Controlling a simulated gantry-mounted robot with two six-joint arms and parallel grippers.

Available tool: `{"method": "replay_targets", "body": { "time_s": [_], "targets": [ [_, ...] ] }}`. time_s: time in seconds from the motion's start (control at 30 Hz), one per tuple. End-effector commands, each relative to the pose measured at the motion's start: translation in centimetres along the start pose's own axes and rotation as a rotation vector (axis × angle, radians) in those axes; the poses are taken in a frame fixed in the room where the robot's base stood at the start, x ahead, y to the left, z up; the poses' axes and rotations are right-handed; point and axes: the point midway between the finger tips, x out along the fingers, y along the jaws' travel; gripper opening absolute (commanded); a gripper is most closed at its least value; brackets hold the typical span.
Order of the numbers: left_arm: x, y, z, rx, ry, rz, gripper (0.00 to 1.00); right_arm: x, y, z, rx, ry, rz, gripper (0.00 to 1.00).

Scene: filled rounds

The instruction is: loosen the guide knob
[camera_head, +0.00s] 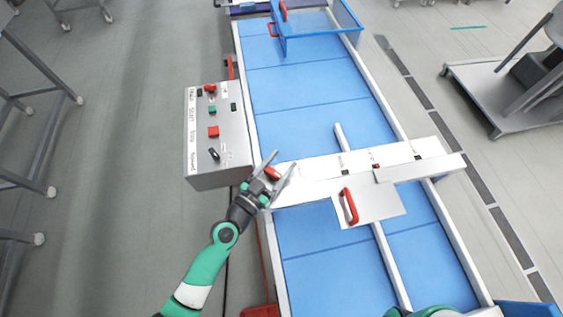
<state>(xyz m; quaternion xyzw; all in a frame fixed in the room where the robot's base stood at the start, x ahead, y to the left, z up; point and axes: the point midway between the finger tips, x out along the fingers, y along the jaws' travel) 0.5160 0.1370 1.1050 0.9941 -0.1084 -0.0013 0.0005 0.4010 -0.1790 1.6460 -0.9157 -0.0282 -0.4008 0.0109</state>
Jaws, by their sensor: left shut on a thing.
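My left gripper (281,164) is at the left end of the white crossbar over the blue conveyor, beside the control box. Its fingers are on either side of a small red knob (272,173), and the gripper is shut on it. The fingers partly hide the knob, so its turn angle cannot be told. A thin white guide rail (339,137) runs along the belt under the crossbar (320,168). My right gripper is out of view; only a green part of my right arm shows at the bottom right edge.
A grey control box (236,163) with red, green and black controls stands left of the conveyor. A white plate (376,210) with a red handle (349,206) is on the crossbar's near side. A blue guard (315,42) is at the far end. The blue belt (330,262) is empty.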

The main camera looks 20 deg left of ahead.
Motion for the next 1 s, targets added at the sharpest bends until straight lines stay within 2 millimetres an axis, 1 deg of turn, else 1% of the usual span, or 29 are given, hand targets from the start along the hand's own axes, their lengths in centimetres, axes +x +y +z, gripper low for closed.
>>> {"method": "replay_targets", "body": {
  "time_s": [0.07,0.4,0.43,0.57,0.6,0.87,0.97,1.0],
  "targets": [
    [-0.1,0.0,0.1,0.001,-0.006,-0.027,0.09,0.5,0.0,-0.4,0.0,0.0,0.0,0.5],
    [-0.1,-0.1,0.2,0.002,-0.001,-0.044,0.09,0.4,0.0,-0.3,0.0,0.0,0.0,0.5],
    [-0.1,-0.1,0.2,0.002,-0.001,-0.043,0.7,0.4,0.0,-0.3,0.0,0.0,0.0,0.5],
    [-0.1,-0.1,0.2,0.002,0.0,-0.043,0.94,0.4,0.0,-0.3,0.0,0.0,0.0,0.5],
    [-0.1,-0.1,0.1,0.001,0.0,-0.043,0.95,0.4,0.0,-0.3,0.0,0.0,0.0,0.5],
    [-0.2,-0.1,0.1,0.001,0.001,-0.043,0.95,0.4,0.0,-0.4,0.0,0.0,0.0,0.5],
    [-0.9,-0.1,0.1,0.002,0.002,-0.043,0.95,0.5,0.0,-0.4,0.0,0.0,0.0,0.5],
    [-1.5,-0.1,0.2,0.001,0.0,-0.043,0.95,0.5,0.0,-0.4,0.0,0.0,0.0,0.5]
  ]
}}
